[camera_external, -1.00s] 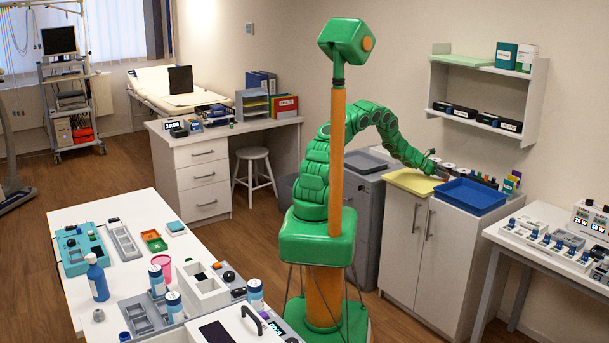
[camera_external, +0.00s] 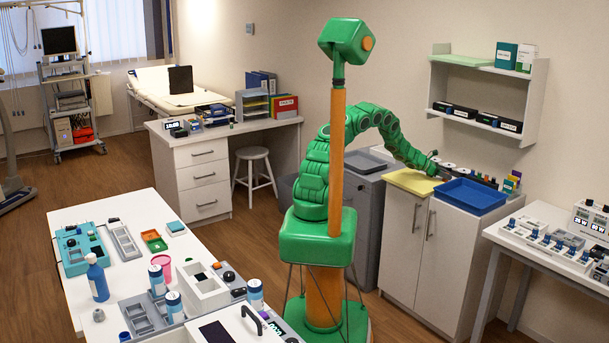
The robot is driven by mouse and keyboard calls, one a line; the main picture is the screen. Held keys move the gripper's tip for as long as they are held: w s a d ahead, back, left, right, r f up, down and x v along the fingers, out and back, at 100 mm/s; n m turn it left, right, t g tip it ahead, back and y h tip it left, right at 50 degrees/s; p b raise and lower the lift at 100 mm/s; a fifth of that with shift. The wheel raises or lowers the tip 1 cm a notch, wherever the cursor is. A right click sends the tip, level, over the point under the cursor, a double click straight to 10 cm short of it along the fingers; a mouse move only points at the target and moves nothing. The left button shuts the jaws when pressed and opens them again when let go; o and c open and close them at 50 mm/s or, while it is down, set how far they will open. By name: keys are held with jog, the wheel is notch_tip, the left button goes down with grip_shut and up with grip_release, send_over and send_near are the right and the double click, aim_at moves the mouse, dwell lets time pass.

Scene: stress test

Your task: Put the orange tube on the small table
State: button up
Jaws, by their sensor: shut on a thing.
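My gripper (camera_external: 438,171) is at the end of my green arm, over the back of the white cabinet, by a row of small items behind the blue tray. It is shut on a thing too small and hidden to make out. I cannot pick out the orange tube in this view. A white table with grey legs (camera_external: 552,212) stands at the right, with several small devices on it; I cannot tell if it is the small table.
The blue tray (camera_external: 470,197) and a yellow pad (camera_external: 414,182) lie on the white cabinet (camera_external: 404,235). A wall shelf (camera_external: 485,130) hangs above. A crowded white table (camera_external: 88,210) stands at the front left. Open wood floor (camera_external: 250,245) lies between the furniture.

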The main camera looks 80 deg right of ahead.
jog(key=shift+r, duration=0.45)
notch_tip(320, 180, up, 2)
jog(key=shift+r, duration=0.15)
jog(key=w+a+r, duration=0.9)
jog(key=a, duration=0.1)
jog(key=shift+w+r, duration=0.35)
